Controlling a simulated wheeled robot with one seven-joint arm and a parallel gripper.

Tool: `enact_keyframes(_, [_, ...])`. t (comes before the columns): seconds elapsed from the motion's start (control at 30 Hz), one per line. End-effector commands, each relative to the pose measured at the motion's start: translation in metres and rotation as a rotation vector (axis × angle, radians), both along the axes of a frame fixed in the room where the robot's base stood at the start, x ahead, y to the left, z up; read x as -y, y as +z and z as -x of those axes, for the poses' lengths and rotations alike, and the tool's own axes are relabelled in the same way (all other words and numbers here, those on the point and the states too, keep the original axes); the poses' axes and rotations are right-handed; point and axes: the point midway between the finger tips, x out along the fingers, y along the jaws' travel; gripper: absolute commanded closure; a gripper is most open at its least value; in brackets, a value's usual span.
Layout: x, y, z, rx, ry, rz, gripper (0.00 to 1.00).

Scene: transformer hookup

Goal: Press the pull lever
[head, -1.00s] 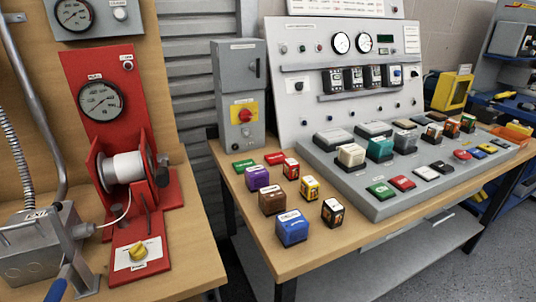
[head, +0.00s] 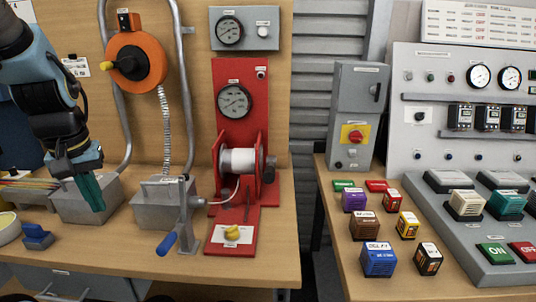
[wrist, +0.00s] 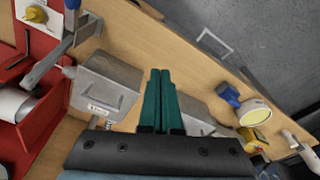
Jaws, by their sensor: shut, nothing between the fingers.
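A grey metal lever post with a blue handle (head: 169,241) stands at the front of the wooden bench, beside the red winch panel. A small label near its top is too small to read. It looks like the pull lever, though I cannot confirm that.
Grey conduit boxes (head: 160,204) stand between my gripper and the lever. The red winch panel (head: 233,150) has a gauge, a white spool and a yellow knob (head: 232,235). An orange reel (head: 136,60) hangs behind. A blue clamp-like object (head: 37,237) lies at the left.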

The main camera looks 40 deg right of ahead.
Motion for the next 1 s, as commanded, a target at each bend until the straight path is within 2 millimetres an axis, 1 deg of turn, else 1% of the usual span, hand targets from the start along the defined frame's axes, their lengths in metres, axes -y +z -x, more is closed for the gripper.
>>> enact_keyframes(0.03, [0.040, 0.020, -0.009, 0.007, -0.068, 0.007, 1.00])
enact_keyframes(0.07, [0.064, 0.031, -0.011, 0.007, -0.105, 0.010, 1.00])
enact_keyframes(0.1, [0.097, 0.047, -0.010, 0.005, -0.153, 0.015, 1.00])
enact_keyframes(0.17, [0.147, 0.072, -0.002, 0.002, -0.222, 0.022, 1.00])
enact_keyframes(0.2, [0.177, 0.088, 0.007, -0.002, -0.265, 0.025, 1.00])
enact_keyframes(0.27, [0.219, 0.111, 0.026, -0.007, -0.323, 0.032, 1.00])
enact_keyframes(0.3, [0.243, 0.126, 0.039, -0.009, -0.357, 0.036, 1.00])
enact_keyframes(0.4, [0.287, 0.154, 0.073, -0.018, -0.425, 0.042, 1.00])
enact_keyframes(0.5, [0.310, 0.173, 0.096, -0.024, -0.464, 0.046, 1.00])
enact_keyframes(0.6, [0.320, 0.180, 0.108, -0.027, -0.480, 0.046, 1.00])
enact_keyframes(0.9, [0.321, 0.181, 0.109, -0.027, -0.481, 0.047, 1.00])
enact_keyframes(1.0, [0.321, 0.178, 0.108, -0.028, -0.481, 0.046, 1.00])
